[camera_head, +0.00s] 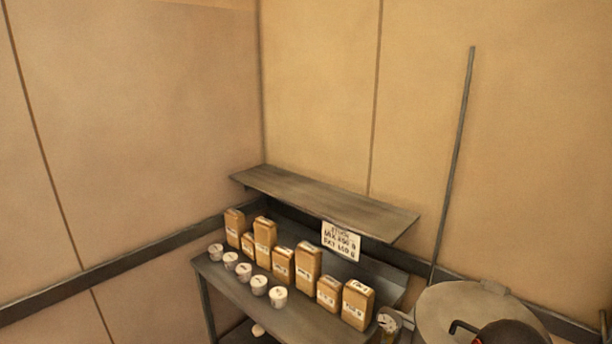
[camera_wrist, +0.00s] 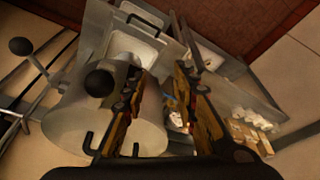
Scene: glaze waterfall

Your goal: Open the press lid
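In the wrist view a grey metal machine fills the left side, with a pale rounded drum (camera_wrist: 75,122), black ball knobs (camera_wrist: 100,82) and a small black hooked handle. Behind it is a box-like part with a black bar handle (camera_wrist: 148,22). I cannot tell for certain which part is the press lid. In the head view a round grey lid-like top (camera_head: 450,307) with a tab at its back edge shows at the lower right, partly cut off. My gripper (camera_wrist: 160,72) is open, its two yellow-and-black fingers apart over the machine, with nothing seen held.
A metal table (camera_head: 300,325) left of the round top carries several brown bags (camera_head: 308,267) and white cups (camera_head: 259,285). A wall shelf (camera_head: 325,200) with a sign (camera_head: 340,240) hangs above. A thin pole (camera_head: 455,160) leans upright behind the round top.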

